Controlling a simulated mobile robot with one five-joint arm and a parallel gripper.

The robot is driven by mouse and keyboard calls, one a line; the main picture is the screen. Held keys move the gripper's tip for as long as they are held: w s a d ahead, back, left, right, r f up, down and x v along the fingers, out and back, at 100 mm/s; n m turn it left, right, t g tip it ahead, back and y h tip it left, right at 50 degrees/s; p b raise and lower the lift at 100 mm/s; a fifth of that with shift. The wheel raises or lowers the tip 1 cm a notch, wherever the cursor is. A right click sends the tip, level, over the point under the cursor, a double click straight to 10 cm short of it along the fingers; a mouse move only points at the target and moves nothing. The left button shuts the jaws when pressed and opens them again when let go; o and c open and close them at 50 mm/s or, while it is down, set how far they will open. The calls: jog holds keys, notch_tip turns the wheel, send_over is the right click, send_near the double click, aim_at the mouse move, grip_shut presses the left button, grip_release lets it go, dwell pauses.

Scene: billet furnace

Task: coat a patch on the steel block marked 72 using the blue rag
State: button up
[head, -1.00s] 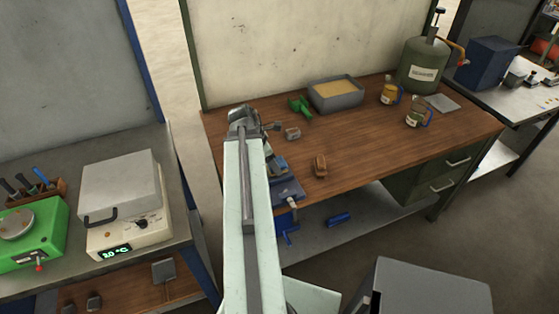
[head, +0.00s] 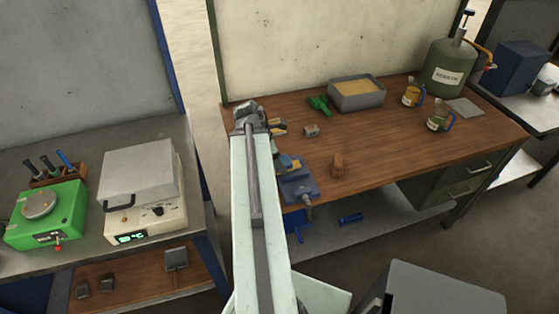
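My arm reaches over the left end of the wooden bench (head: 375,165). My gripper (head: 282,127) is at its far end, small and partly hidden by the wrist; I cannot tell whether its fingers are apart. A small grey block (head: 311,131) lies on the bench just right of the gripper, apart from it. Two more dark grey blocks (head: 82,290) (head: 107,283) lie on the shelf under the left bench. No number is readable on any block. I cannot make out a blue rag for certain; a small blue item (head: 350,219) lies on the lower shelf.
A blue vise (head: 297,186) sits at the bench's front left edge, with a brown brush-like item (head: 337,166) beside it. Behind are a green item (head: 318,104), a grey tray (head: 357,96), two jars (head: 412,95) (head: 439,117) and a green canister (head: 449,70). The bench's middle is clear.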

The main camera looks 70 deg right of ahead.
jog(key=shift+r+p, duration=2.8)
jog(key=shift+r, duration=0.15)
notch_tip(320, 180, up, 3)
jog(key=p, duration=0.3)
jog(key=shift+r, duration=0.1)
